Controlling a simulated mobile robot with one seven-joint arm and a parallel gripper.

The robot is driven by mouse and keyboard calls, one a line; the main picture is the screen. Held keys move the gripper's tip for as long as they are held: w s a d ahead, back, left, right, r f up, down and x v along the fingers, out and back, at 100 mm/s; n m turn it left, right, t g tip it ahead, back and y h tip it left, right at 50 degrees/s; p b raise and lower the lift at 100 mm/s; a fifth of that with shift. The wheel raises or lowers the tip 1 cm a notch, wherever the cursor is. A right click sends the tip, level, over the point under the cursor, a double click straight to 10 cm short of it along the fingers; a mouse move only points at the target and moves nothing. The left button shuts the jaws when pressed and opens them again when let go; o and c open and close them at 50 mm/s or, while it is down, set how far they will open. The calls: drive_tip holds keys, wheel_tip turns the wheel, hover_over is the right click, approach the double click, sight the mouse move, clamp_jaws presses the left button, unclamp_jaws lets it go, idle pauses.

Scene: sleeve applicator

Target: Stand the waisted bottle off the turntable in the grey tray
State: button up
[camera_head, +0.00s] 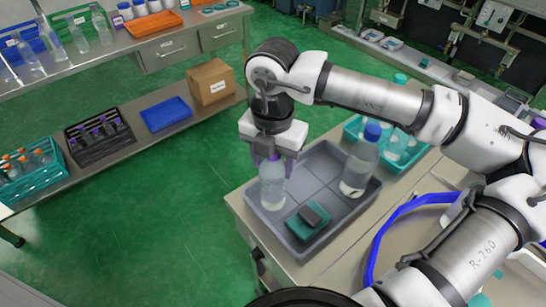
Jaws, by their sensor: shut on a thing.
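The bottle hangs or stands upright at the left part of the grey tray (322,158). Its base appears inside the tray, but I cannot tell whether it touches the floor. The tray sits on the bench and has divided compartments. No turntable can be clearly made out; a curved blue rail (384,228) lies to the tray's right, partly behind my arm.
A larger blue-capped bottle (360,166) stands at the tray's right. A teal box with a dark block (307,224) lies at its front. A teal crate (413,152) is behind. The bench's left edge is close to the tray, with green floor beyond.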

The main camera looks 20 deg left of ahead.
drive_tip(key=shift+f, duration=0.15)
drive_tip(key=o, duration=1.6)
wheel_tip(320, 180, up, 12)
drive_tip(key=b, duration=0.3)
drive_tip(key=shift+r, duration=0.2)
